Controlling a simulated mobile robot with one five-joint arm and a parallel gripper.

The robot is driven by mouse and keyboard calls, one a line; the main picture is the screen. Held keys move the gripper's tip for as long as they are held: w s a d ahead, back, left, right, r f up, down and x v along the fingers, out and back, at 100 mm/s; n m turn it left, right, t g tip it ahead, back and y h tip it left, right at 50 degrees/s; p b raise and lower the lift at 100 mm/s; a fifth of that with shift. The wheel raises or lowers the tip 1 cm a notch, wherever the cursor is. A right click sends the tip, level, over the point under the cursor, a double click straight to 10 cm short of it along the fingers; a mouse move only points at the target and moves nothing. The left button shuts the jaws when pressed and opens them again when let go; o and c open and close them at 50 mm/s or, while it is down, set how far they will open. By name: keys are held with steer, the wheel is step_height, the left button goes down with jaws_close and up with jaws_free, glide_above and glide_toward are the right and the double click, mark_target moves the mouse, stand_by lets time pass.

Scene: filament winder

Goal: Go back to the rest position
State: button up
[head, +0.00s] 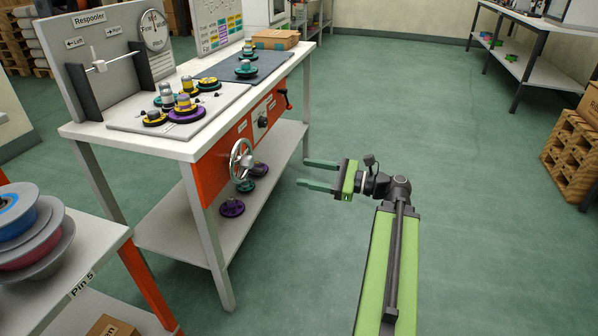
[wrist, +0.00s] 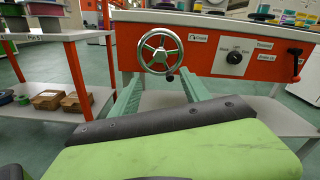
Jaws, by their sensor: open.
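My gripper (head: 318,173) is open and empty, with its two green fingers apart, pointing left toward the respooler bench. It hangs over the floor to the right of the bench, clear of it in the head view. In the wrist view my gripper's fingers (wrist: 158,98) reach forward below the silver handwheel (wrist: 160,51), which sits on the orange front panel. The handwheel also shows in the head view (head: 241,160), left of my fingers. I cannot tell the exact gap between fingers and wheel. My green arm extends from the bottom of the head view.
The respooler bench (head: 150,148) carries several gears and a dial (head: 154,30). Its panel also has a black knob (wrist: 236,57). A spool table (head: 75,270) stands at lower left. Wooden crates (head: 570,155) stand at right. The green floor (head: 455,150) between is open.

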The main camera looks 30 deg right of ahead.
stand_by(0.4)
steer(key=a+f+n+g+h+p, duration=0.2)
steer(key=a+f+n+g+h, duration=0.45)
steer(key=a+f+n, duration=0.5)
steer(key=a+f+n+g+h+p, duration=0.1)
steer(key=a+f+n+g+h, duration=0.55)
steer(key=a+n, duration=0.7)
step_height(320, 180, up, 35)
steer(key=y+p, duration=0.1)
steer(key=p, duration=3.7)
steer(key=shift+w+m+g, duration=0.15)
steer(key=shift+m+g, duration=0.15)
steer(key=shift+m, duration=0.1)
steer(key=shift+r, duration=0.1)
